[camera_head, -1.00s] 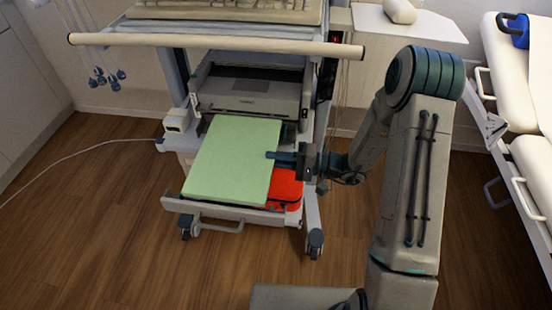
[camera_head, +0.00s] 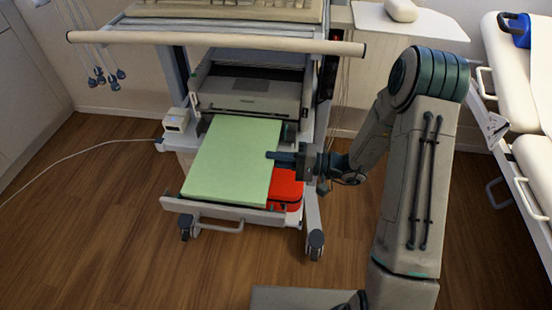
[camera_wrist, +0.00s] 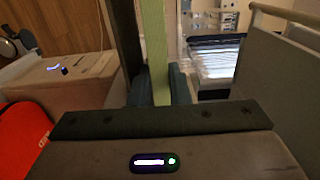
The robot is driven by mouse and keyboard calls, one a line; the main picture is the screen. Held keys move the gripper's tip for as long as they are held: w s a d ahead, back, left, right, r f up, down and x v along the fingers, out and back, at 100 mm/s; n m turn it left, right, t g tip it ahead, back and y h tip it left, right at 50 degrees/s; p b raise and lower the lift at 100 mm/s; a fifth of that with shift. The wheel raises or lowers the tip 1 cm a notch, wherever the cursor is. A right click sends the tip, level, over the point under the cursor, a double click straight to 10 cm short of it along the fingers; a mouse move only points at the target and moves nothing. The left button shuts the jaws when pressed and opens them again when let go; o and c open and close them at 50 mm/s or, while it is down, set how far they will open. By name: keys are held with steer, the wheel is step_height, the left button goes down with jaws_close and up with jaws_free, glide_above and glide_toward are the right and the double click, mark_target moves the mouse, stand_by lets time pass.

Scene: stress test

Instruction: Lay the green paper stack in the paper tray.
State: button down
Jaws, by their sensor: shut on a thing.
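The green paper stack (camera_head: 230,165) is a broad, flat, pale green slab in front of the printer, over the cart's lower shelf. My gripper (camera_head: 272,156) is shut on its right edge. In the wrist view the stack (camera_wrist: 155,50) shows edge-on as a narrow green strip between my two dark fingers (camera_wrist: 157,88). The grey printer (camera_head: 248,92) stands on the cart behind the stack. I cannot make out for sure which part is the paper tray. I cannot tell whether the stack rests on anything; its underside is hidden.
A red case (camera_head: 286,188) lies on the lower shelf, partly under the stack. A beige handle bar (camera_head: 215,42) crosses the cart above the printer. A small white device (camera_head: 176,121) sits left of the stack. A bed (camera_head: 515,140) stands at the right. The wooden floor at left is mostly clear.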

steer(key=shift+f+b, duration=1.4)
steer(key=shift+b, duration=0.1)
steer(key=c, duration=1.3)
jaws_free()
steer(key=shift+f, duration=0.1)
steer(key=shift+d, duration=0.15)
steer(key=d, duration=0.4)
steer(key=d+p, duration=0.1)
steer(key=d, duration=0.4)
steer(key=s+d+p, duration=0.1)
steer(key=d, duration=0.3)
steer(key=shift+d, duration=0.25)
